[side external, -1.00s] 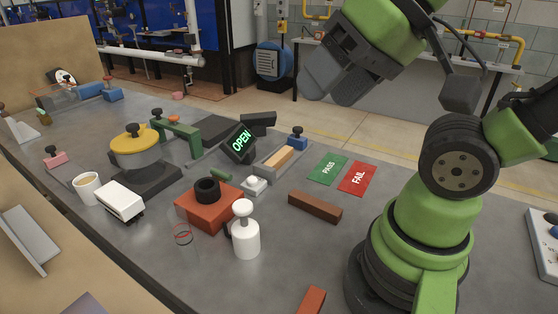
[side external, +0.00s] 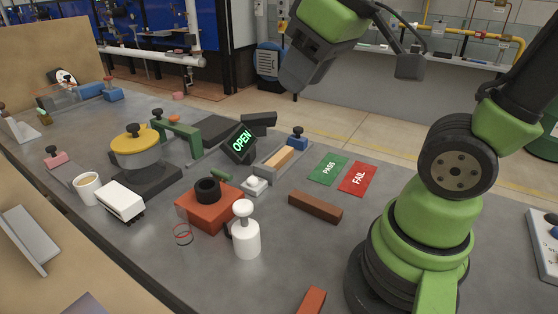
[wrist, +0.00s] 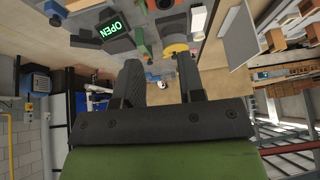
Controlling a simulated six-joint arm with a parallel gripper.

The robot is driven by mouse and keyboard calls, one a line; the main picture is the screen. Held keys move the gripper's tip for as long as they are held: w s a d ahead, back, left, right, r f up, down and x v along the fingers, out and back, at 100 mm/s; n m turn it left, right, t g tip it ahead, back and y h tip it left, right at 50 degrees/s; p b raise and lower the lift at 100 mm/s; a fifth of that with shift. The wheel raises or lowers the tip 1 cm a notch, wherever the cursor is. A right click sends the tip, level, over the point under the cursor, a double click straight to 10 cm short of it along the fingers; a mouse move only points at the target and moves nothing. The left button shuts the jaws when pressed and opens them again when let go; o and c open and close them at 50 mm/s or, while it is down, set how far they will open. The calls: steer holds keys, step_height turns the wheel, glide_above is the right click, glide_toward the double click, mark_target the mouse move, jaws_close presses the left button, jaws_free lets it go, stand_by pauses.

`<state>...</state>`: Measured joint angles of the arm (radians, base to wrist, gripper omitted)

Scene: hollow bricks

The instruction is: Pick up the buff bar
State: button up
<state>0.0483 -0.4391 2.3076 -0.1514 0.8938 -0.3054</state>
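The buff bar (side external: 277,159) lies in a grey fixture (side external: 262,177) with a blue knob (side external: 297,138) at its far end. My gripper (side external: 291,83) is high above the table, beyond and well above the bar, touching nothing. In the wrist view its two fingers (wrist: 160,72) stand apart with nothing between them. A tan strip at the top edge of the wrist view, beside a blue knob (wrist: 54,10), looks like the bar, mostly cut off.
A screen reading OPEN (side external: 240,142) stands left of the fixture. Green PASS (side external: 328,168) and red FAIL (side external: 358,179) cards lie to its right. A brown bar (side external: 315,206), red block (side external: 207,207) and white bottle (side external: 245,235) are nearer.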

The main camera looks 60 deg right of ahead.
steer(key=w+d+f+n+g+h, duration=0.2)
steer(key=w+d+f+n, duration=0.3)
steer(key=w, duration=0.3)
steer(key=n+g+h, duration=0.3)
steer(key=n+g, duration=0.1)
steer(key=n, duration=0.8)
glide_toward(277, 157)
steer(key=shift+n, duration=0.6)
steer(key=x, duration=0.4)
steer(key=shift+a+f, duration=0.1)
steer(key=shift+x, duration=2.8)
jaws_close()
